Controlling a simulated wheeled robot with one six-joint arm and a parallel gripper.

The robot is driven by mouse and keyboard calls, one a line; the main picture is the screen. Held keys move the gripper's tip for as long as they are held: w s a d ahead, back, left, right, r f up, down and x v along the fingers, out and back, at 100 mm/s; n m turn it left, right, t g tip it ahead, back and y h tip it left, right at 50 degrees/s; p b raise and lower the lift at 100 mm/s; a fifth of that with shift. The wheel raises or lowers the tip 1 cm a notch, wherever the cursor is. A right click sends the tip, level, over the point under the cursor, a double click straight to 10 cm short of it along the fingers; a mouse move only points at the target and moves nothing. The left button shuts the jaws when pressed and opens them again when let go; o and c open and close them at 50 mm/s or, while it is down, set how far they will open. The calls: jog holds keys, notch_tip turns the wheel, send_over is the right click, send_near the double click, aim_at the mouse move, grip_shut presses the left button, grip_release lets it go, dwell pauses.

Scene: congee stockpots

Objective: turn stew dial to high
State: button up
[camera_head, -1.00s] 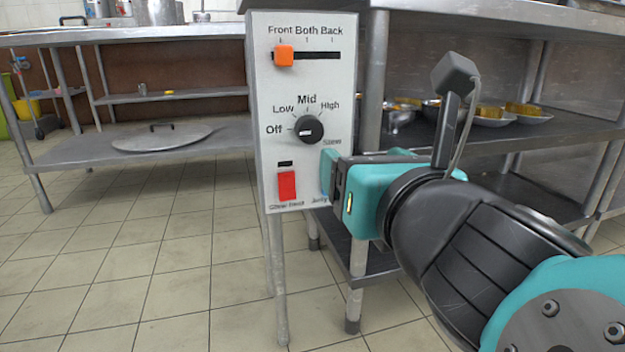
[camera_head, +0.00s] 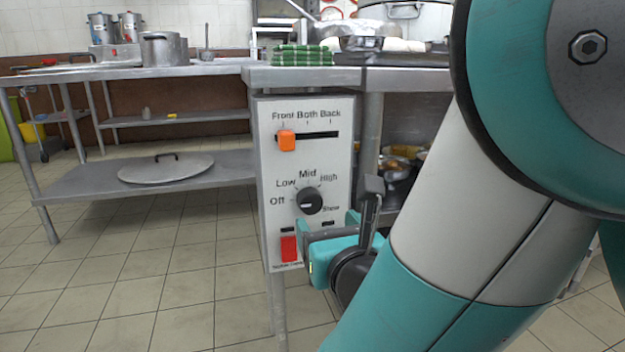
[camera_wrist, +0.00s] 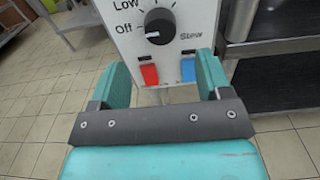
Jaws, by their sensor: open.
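The stew dial (camera_head: 309,201) is a round black knob on a white control panel (camera_head: 285,185), ringed by Off, Low, Mid, High and Stew. Its white mark points left, toward Off. In the wrist view the dial (camera_wrist: 159,26) stands upper middle, beyond the fingertips. My gripper (camera_head: 303,235) is in front of the panel's lower part, below the dial. In the wrist view my gripper (camera_wrist: 160,80) has its teal fingers wide apart with nothing between them. Whether a finger touches the panel I cannot tell.
An orange slider (camera_head: 287,141) sits at Front above the dial. A red switch (camera_head: 289,248) and a blue switch (camera_wrist: 188,69) are below it. A metal table (camera_head: 190,72) with a pot lid (camera_head: 165,168) on its shelf stands left.

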aim_at(312, 202)
jog(key=x, duration=0.8)
jog(key=c, duration=0.9)
